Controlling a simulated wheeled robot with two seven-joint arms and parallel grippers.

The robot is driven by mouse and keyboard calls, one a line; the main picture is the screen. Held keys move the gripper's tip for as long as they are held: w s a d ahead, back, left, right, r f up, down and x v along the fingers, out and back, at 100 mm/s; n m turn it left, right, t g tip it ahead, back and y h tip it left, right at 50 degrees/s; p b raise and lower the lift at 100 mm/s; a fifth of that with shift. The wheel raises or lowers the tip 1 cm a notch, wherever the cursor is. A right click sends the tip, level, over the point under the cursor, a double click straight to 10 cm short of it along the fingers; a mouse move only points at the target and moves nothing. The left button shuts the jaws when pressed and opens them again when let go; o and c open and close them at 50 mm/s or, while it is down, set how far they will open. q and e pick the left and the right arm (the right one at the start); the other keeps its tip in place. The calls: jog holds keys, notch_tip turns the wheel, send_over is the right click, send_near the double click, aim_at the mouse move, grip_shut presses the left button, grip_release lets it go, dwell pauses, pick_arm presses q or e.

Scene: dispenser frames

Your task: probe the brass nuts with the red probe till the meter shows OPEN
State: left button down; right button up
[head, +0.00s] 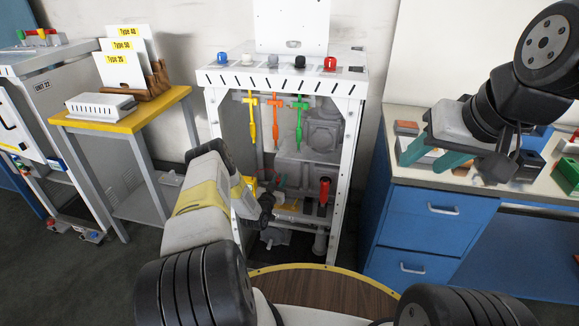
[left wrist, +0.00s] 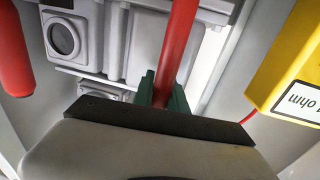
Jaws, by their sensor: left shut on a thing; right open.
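My left gripper (left wrist: 163,92) is shut on a red rod, which I take to be the red probe (left wrist: 178,40), inside the white dispenser frame. In the head view the left gripper (head: 281,184) is in the lower bay, partly hidden by my arm. The yellow meter (left wrist: 284,70) stands to its right in the left wrist view, marked "ohm"; its reading is not visible. In the head view a bit of the meter (head: 250,184) shows behind my arm. I cannot make out any brass nuts. My right gripper (head: 433,156) is open and empty over the blue cabinet.
Another red handle (left wrist: 14,50) is close by on the left in the left wrist view. Yellow (head: 252,120), orange (head: 275,125) and green (head: 299,122) T-shaped parts hang in the frame's upper opening. The frame's white posts (head: 343,170) bound the bay.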

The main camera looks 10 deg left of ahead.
pick_arm(q)
jog(key=shift+f, duration=0.15)
dwell(0.3)
jog(key=shift+r, duration=2.55)
